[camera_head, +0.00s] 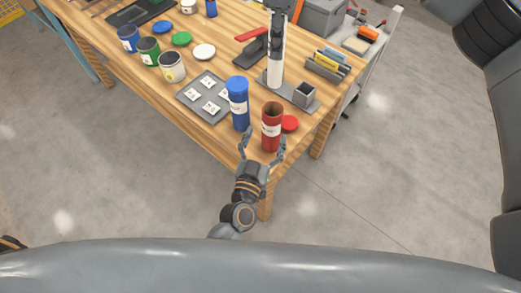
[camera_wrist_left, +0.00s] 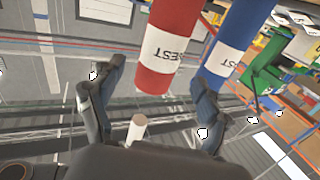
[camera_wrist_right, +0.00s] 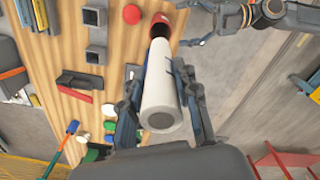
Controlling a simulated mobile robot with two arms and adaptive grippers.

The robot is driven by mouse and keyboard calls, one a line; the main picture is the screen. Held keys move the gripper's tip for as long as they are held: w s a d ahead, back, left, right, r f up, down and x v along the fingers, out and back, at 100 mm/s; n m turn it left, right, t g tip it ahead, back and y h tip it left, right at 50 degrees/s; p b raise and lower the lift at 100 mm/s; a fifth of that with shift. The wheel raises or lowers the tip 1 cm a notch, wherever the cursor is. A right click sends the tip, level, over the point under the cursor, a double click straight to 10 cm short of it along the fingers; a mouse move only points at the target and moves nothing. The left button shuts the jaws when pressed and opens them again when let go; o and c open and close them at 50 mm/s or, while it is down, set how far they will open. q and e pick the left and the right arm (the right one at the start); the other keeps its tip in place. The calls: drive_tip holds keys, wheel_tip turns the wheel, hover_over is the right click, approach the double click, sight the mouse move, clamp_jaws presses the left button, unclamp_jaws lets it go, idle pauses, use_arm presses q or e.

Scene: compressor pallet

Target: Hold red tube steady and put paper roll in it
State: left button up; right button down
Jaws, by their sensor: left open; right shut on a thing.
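The red tube (camera_head: 271,132) stands upright near the table's front corner, with its open top visible. My left gripper (camera_head: 263,148) is open, with its fingers on either side of the tube's lower part; I cannot tell whether they touch it. The left wrist view also shows the red tube (camera_wrist_left: 168,50) between the spread fingers. My right gripper (camera_head: 278,20) is shut on the white paper roll (camera_head: 275,70), further back over the table. In the right wrist view the paper roll (camera_wrist_right: 160,105) lies between the fingers, and the red tube (camera_wrist_right: 160,24) shows beyond its far end.
A blue tube (camera_head: 239,112) stands left of the red tube, and a red lid (camera_head: 290,123) lies to its right. A grey square holder (camera_head: 304,95) and a marked grey plate (camera_head: 205,112) are nearby. Several cans, including a white one (camera_head: 171,70), stand further left.

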sight(269, 127)
use_arm(q)
drive_tip(key=x, duration=0.7)
drive_tip(key=shift+s, duration=0.1)
drive_tip(key=c, duration=1.3)
